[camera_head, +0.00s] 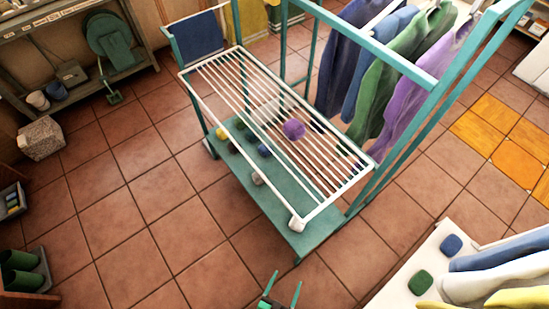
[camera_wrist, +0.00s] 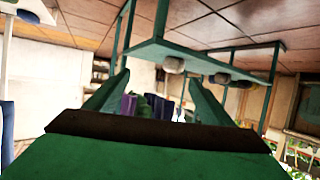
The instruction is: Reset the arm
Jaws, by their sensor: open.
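My gripper (camera_head: 283,289) shows at the bottom edge of the head view, with two green fingers spread apart. It is open, and nothing shows between the fingers. It is over the tiled floor, just in front of the near end of the drying rack (camera_head: 205,106), and apart from it. In the wrist view the fingers of my gripper (camera_wrist: 155,95) point toward the rack, and the picture is upside down. Most of my arm is outside the head view.
A white surface with a blue block (camera_head: 451,245) and a green block (camera_head: 420,283) is at lower right.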

